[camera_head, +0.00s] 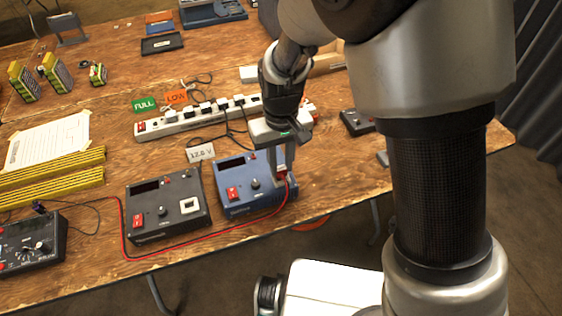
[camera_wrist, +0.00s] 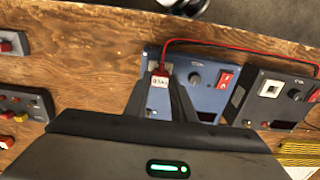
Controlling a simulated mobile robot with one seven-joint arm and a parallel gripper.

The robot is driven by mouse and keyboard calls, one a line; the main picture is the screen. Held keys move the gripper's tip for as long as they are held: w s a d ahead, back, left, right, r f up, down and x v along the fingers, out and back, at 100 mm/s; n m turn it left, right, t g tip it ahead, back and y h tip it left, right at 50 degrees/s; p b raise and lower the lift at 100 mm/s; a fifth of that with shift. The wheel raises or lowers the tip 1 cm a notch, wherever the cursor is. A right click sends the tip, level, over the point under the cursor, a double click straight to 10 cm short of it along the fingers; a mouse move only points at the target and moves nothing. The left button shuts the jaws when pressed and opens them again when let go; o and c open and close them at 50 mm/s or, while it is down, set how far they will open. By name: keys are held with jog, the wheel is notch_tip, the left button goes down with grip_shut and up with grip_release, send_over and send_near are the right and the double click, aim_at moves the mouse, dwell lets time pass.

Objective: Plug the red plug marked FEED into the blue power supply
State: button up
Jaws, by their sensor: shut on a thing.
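The blue power supply (camera_head: 240,205) stands near the table's front edge, with a red switch, a knob and a dark display; it also shows in the wrist view (camera_wrist: 208,98). My gripper (camera_head: 281,172) points down over its right end in the head view. In the wrist view my gripper (camera_wrist: 160,84) is shut on the red plug (camera_wrist: 160,69), which has a white label. The plug is at the unit's face, with its red cable running off. The socket on the blue unit is hidden, and I cannot tell how far in the plug is.
A black power supply (camera_head: 154,214) with an empty white-framed socket stands to the left, under a 12.0 V card (camera_head: 200,152). The red cable (camera_head: 180,248) loops past its front to a dark meter (camera_head: 28,245). A white power strip (camera_head: 190,119) lies behind.

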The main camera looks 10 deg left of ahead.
jog(key=shift+f+b, duration=0.35)
jog(key=shift+f, duration=0.4)
dwell(1.3)
jog(key=o, duration=1.4)
jog(key=shift+o, duration=0.2)
jog(key=shift+r, duration=0.1)
jog(key=shift+r+p, duration=2.9)
jog(key=shift+r, duration=0.8)
